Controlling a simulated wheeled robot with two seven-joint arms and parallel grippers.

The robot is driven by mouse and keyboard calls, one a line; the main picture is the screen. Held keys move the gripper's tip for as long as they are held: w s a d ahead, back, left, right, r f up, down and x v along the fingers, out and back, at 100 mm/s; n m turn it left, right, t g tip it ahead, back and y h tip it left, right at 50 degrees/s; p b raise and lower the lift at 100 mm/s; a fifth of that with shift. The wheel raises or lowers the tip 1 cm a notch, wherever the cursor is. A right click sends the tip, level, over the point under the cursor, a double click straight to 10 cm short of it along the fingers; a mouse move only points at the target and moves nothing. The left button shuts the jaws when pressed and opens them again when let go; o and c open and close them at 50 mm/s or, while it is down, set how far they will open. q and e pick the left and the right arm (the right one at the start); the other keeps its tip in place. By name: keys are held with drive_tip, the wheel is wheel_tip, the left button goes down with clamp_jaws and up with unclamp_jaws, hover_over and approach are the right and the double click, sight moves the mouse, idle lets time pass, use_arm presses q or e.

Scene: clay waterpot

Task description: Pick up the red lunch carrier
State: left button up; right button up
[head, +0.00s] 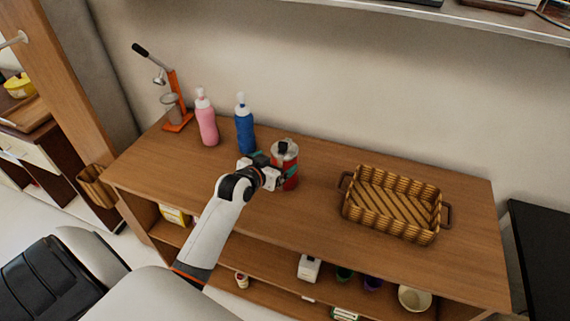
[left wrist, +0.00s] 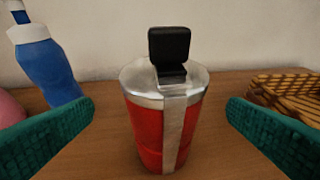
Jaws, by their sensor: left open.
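The red lunch carrier (head: 288,158) stands upright on the wooden shelf top, with a silver lid and a black handle or latch on top. In the left wrist view the carrier (left wrist: 148,130) is centred between the green fingertips, with a metal strap down its front. My left gripper (head: 275,172) is open at the carrier in the head view. In the left wrist view its fingers (left wrist: 160,128) show gaps on both sides of the carrier. The near side of the carrier is partly hidden by the gripper in the head view. My right gripper is not in view.
A blue bottle (head: 244,130) and a pink bottle (head: 206,122) stand left of the carrier. An orange-based juicer (head: 177,118) is at the far left. A wicker basket (head: 392,232) sits to the right. The wall is close behind. Clear wood lies between carrier and basket.

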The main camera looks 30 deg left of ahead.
use_arm(q)
drive_tip(key=shift+w+f, duration=0.25)
drive_tip(key=shift+w, duration=0.35)
drive_tip(key=shift+w+p, duration=0.4)
drive_tip(key=shift+w, duration=0.15)
drive_tip(key=p+x, duration=0.1)
drive_tip(key=x, duration=0.3)
drive_tip(key=shift+f, duration=0.2)
drive_tip(key=c, duration=1.3)
drive_tip(key=shift+w+r, duration=0.1)
drive_tip(key=shift+r, duration=0.05)
drive_tip(key=shift+c, duration=1)
